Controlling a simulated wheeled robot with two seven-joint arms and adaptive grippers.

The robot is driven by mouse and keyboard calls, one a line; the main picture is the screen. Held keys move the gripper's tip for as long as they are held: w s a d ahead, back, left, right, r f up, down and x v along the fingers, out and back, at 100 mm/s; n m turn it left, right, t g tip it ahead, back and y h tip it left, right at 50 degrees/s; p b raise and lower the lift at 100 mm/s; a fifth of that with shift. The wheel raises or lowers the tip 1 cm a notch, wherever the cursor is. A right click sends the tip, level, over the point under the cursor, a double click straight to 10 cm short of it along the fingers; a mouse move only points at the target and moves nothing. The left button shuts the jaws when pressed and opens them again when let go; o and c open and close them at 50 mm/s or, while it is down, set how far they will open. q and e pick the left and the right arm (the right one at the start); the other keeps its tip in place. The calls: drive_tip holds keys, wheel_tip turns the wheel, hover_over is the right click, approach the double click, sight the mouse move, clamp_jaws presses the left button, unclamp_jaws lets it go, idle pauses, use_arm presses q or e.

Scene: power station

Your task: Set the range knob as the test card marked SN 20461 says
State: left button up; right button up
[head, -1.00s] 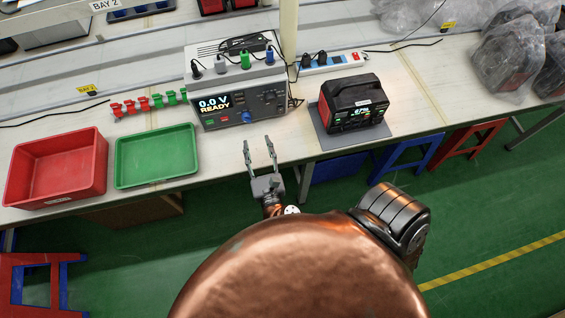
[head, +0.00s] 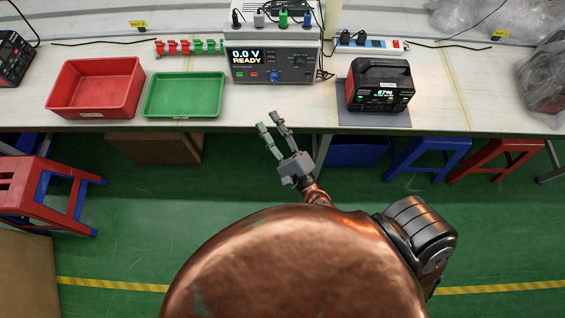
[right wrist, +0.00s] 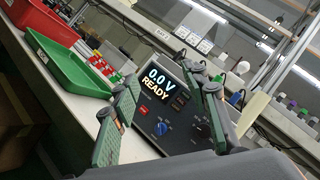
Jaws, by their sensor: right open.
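The tester (head: 240,75) is a grey box on the bench, its screen reading 0.0 V READY. Its front has a blue knob (head: 273,76) and a smaller dark knob (head: 299,61); the right wrist view also shows the blue knob (right wrist: 161,128) and a dark knob (right wrist: 202,131). I cannot read which is the range knob. My right gripper (head: 269,121) is open and empty, in front of the bench edge and apart from the tester. In the right wrist view its fingers (right wrist: 160,75) frame the screen. I can make out no card reading SN 20461. My left gripper is not in view.
A black-and-red power station (head: 380,75) showing 67% sits on a grey mat (head: 350,118) to the right. A red bin (head: 92,112), a green tray (head: 180,111) and red and green clips (head: 190,47) are to the left. Stools stand below the bench.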

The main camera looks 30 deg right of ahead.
drive_tip(key=s+a+f+n+g+y, duration=0.3)
drive_tip(key=a+f+n+g+y, duration=0.35)
drive_tip(key=n, duration=0.75)
drive_tip(key=s+d+f+n+g+h, duration=0.1)
drive_tip(key=s+d+f+n+g, duration=0.1)
drive_tip(key=f, duration=0.4)
drive_tip(key=s+d+f+n+g, duration=0.2)
drive_tip(key=d+f+n+g, duration=0.1)
drive_tip(key=f, duration=0.3)
drive_tip(key=shift+s+d+f+n+h, duration=0.2)
drive_tip(key=shift+s+f+n+h, duration=0.2)
drive_tip(key=shift+n, duration=0.1)
drive_tip(key=shift+w, duration=0.1)
